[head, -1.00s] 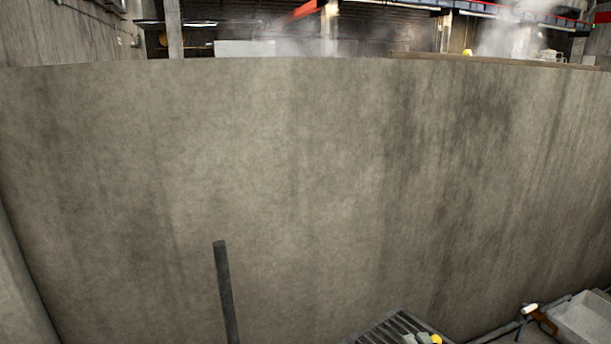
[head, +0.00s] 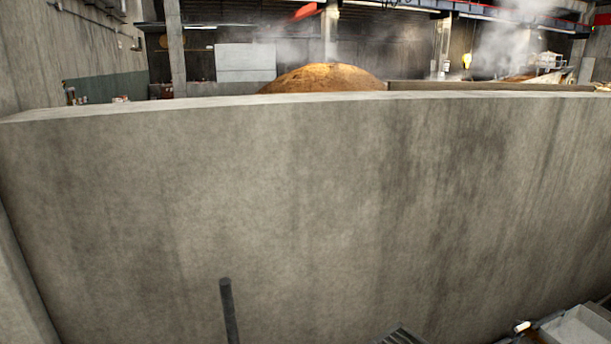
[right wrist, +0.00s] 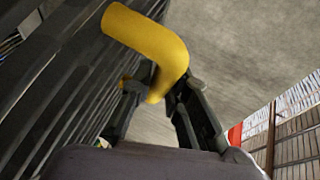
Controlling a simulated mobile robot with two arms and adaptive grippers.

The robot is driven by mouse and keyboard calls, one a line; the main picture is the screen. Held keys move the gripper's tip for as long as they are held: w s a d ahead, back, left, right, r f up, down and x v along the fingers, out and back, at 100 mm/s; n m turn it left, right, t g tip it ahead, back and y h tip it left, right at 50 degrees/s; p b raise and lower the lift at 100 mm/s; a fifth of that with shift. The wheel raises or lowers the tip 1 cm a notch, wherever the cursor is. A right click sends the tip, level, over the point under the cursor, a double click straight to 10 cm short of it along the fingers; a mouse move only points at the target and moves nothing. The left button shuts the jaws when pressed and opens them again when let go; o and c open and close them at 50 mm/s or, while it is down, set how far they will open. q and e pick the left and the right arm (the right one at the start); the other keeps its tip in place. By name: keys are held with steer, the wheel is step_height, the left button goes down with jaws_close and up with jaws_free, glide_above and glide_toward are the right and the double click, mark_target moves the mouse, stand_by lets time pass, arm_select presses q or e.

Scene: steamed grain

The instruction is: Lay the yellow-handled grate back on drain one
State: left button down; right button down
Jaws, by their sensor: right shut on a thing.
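The grate's dark parallel bars (right wrist: 55,85) fill the left of the right wrist view, seen at a steep slant. Its bent yellow handle (right wrist: 150,38) stands out between my fingers. My right gripper (right wrist: 160,85) is shut on this handle. In the head view only a small corner of the dark grate (head: 402,336) shows at the bottom edge; the handle and my right gripper are out of that picture. I cannot tell whether the grate touches anything below. Drain one cannot be made out in either view. My left gripper is not in view.
A high concrete wall (head: 300,200) fills most of the head view, with a brown mound (head: 322,78) and steam beyond it. A dark upright post (head: 229,310) stands before the wall. A grey trough (head: 575,328) lies at the lower right.

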steer(key=shift+r, duration=0.1)
stand_by(0.4)
steer(key=shift+w+a+n+y, duration=0.15)
steer(key=shift+a+n+y, duration=0.15)
steer(key=shift+a+y, duration=0.15)
steer(key=a+n+g+y, duration=0.1)
steer(key=a+n+y, duration=0.1)
steer(key=a, duration=0.1)
steer(key=s+a+n+g+y, duration=0.1)
steer(key=a+n+y, duration=0.1)
steer(key=a+y, duration=0.1)
steer(key=a+n+g+y, duration=0.1)
steer(key=a+n+y, duration=0.2)
steer(key=shift+s+a, duration=0.15)
steer(key=shift+s, duration=0.2)
steer(key=shift+s+a+n+g+y, duration=0.8)
steer(key=shift+n+g+y, duration=0.15)
steer(key=shift+n, duration=0.15)
steer(key=shift+s+n+g+y, duration=0.3)
steer(key=shift+s+n+g, duration=0.05)
steer(key=shift+n, duration=0.05)
steer(key=shift+s+a, duration=0.1)
steer(key=shift+s, duration=0.05)
